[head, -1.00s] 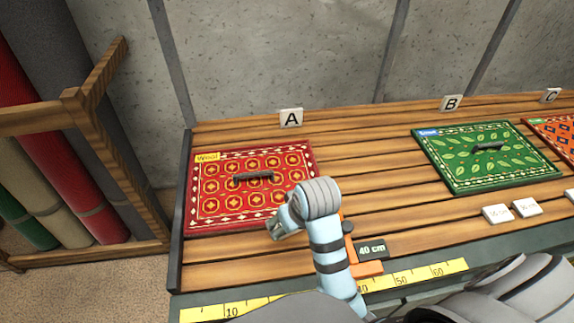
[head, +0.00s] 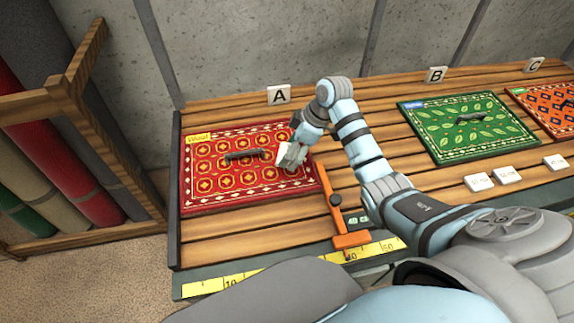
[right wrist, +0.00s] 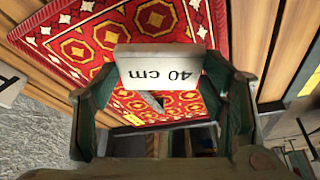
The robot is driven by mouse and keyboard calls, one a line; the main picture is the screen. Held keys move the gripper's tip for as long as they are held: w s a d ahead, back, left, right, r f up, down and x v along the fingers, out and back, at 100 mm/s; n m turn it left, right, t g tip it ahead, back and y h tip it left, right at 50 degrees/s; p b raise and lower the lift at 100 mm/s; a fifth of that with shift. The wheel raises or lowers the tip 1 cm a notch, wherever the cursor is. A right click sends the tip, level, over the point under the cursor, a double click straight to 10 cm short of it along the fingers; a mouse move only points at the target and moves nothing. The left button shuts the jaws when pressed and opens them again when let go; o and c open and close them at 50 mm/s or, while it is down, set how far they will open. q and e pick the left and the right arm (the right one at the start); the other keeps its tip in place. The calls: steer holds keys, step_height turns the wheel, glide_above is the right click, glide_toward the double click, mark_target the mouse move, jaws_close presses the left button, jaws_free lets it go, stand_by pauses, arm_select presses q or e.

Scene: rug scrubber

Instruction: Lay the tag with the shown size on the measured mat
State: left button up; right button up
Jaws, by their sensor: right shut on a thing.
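The red patterned mat (head: 207,194) lies under sign A, with a dark handle on it. My right gripper (head: 290,153) is over the mat's right part, shut on a white tag (right wrist: 163,72). In the right wrist view the tag reads "40 cm", upside down, with the red mat (right wrist: 82,45) behind it. I cannot tell whether the tag touches the mat. The orange slide gauge (head: 334,203) stands at the mat's right edge; its small dark display (head: 358,220) is partly hidden by my arm. My left gripper is not in view.
A yellow ruler (head: 212,287) runs along the bench front. A green mat (head: 440,145) lies under B and an orange one (head: 550,120) under C. White tags (head: 507,174) lie at the right front. A rack of rolled rugs (head: 75,170) stands left.

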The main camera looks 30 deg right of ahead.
mark_target(287, 170)
step_height(287, 170, down, 7)
steer(key=shift+r+b, duration=0.15)
steer(key=shift+b, duration=0.2)
steer(key=o, duration=0.9)
steer(key=shift+o, duration=0.2)
steer(key=p+v, duration=0.1)
steer(key=v, duration=1.1)
steer(key=shift+a, duration=0.1)
